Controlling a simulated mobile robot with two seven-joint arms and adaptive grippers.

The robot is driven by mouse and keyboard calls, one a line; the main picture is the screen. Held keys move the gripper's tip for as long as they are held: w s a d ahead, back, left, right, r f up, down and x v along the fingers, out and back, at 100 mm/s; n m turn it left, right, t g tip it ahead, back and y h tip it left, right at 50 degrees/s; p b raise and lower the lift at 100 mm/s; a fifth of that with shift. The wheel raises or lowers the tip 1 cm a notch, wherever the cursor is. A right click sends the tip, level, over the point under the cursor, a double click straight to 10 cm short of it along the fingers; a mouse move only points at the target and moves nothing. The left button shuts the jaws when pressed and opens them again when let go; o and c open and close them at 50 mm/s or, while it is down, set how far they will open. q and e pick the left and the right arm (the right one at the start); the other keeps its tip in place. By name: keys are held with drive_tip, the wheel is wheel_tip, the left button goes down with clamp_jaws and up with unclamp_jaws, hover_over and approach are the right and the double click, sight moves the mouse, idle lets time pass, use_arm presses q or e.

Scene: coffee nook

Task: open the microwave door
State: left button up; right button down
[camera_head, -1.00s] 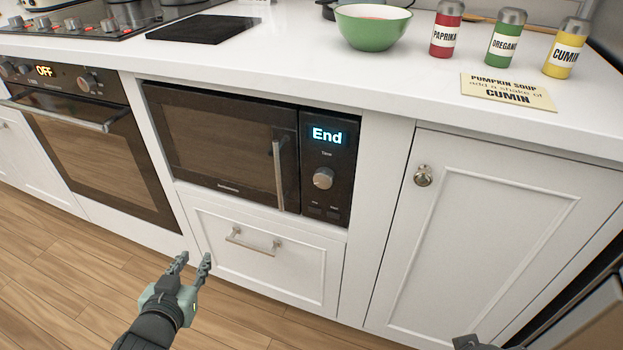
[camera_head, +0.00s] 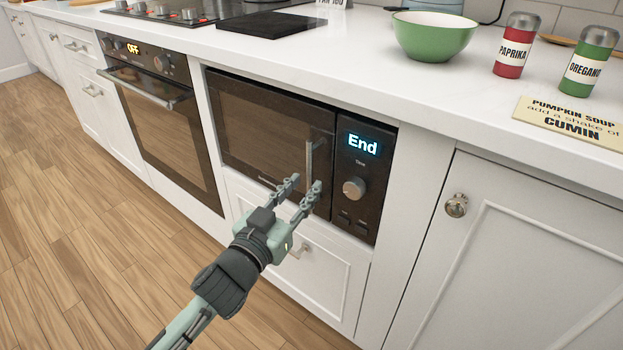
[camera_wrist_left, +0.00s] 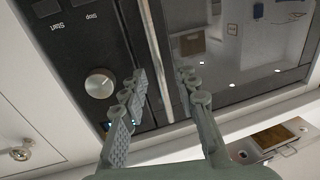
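The black built-in microwave (camera_head: 262,135) is in the middle of the head view with its door shut. Its display reads "End". The silver vertical door handle (camera_head: 309,158) is at the door's right edge, beside the round knob (camera_head: 354,188). My left gripper (camera_head: 304,185) is open in front of the handle's lower part, its fingers pointing up toward it. In the left wrist view, the handle (camera_wrist_left: 156,50) runs between the two open fingers (camera_wrist_left: 160,80) near their tips; I cannot tell whether either touches it. My right gripper is not in view.
A drawer (camera_head: 335,285) is below the microwave and an oven (camera_head: 160,130) to its left. A cabinet door (camera_head: 530,270) is to the right. A green bowl (camera_head: 433,40) and spice jars (camera_head: 516,48) stand on the counter above. The floor in front is clear.

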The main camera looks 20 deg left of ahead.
sight(308, 182)
use_arm(q)
drive_tip(key=shift+w+d, duration=0.15)
drive_tip(key=shift+w, duration=0.7)
drive_tip(key=shift+w+d, duration=0.15)
drive_tip(key=shift+w, duration=0.65)
drive_tip(key=shift+c, duration=0.3)
clamp_jaws()
